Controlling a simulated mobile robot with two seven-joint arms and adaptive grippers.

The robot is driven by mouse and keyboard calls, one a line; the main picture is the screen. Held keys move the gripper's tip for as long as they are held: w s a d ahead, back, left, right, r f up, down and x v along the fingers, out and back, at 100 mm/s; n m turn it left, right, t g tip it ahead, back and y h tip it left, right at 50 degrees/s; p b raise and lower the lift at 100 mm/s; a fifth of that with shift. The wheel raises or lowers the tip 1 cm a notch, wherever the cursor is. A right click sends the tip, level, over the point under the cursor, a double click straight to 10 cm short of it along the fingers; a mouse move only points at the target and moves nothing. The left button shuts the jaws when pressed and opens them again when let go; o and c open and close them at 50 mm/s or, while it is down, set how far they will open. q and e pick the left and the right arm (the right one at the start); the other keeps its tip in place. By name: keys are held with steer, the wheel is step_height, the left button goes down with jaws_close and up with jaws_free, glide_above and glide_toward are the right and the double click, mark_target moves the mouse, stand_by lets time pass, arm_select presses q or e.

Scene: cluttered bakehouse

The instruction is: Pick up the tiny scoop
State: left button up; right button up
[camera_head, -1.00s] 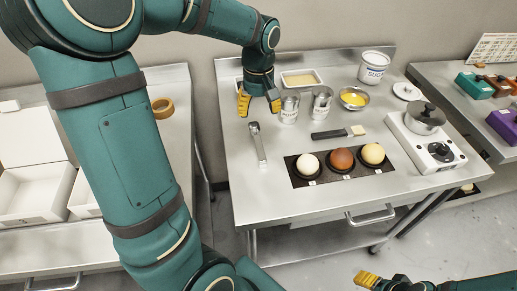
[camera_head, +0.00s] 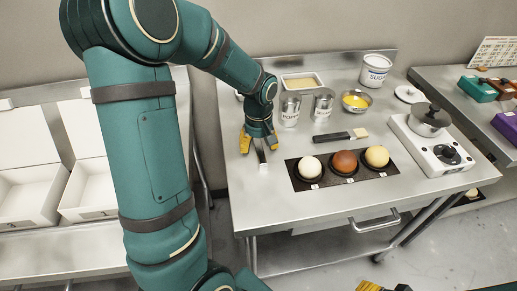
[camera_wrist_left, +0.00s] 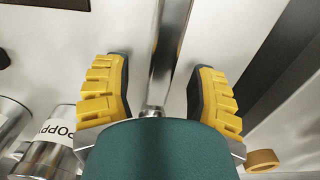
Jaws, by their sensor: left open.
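A long, slim metal tool (camera_head: 262,157) lies on the steel table, left of the tray of buns; it seems to be the tiny scoop, but no bowl shows clearly. My left gripper (camera_head: 259,146) is open above it, fingers pointing down and hiding most of it in the head view. In the left wrist view the tool (camera_wrist_left: 164,60) runs between the two yellow fingers (camera_wrist_left: 160,88), with a gap on each side. Its near end is hidden by my wrist. My right gripper (camera_head: 370,287) barely shows at the bottom edge.
Metal canisters (camera_head: 290,110) (camera_head: 322,104) stand behind my left gripper, one marked POPPY. A black tray (camera_head: 380,172) with three buns, a brush (camera_head: 330,137) and a burner (camera_head: 432,147) lie to the right. The table's front left is bare.

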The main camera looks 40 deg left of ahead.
mark_target(259, 145)
arm_select(q)
steer(key=shift+f, duration=0.3)
steer(key=shift+c, duration=0.4)
jaws_close()
steer(key=shift+r, duration=0.1)
step_height(259, 145, up, 10)
steer(key=p, duration=0.2)
steer(key=shift+p, duration=0.35)
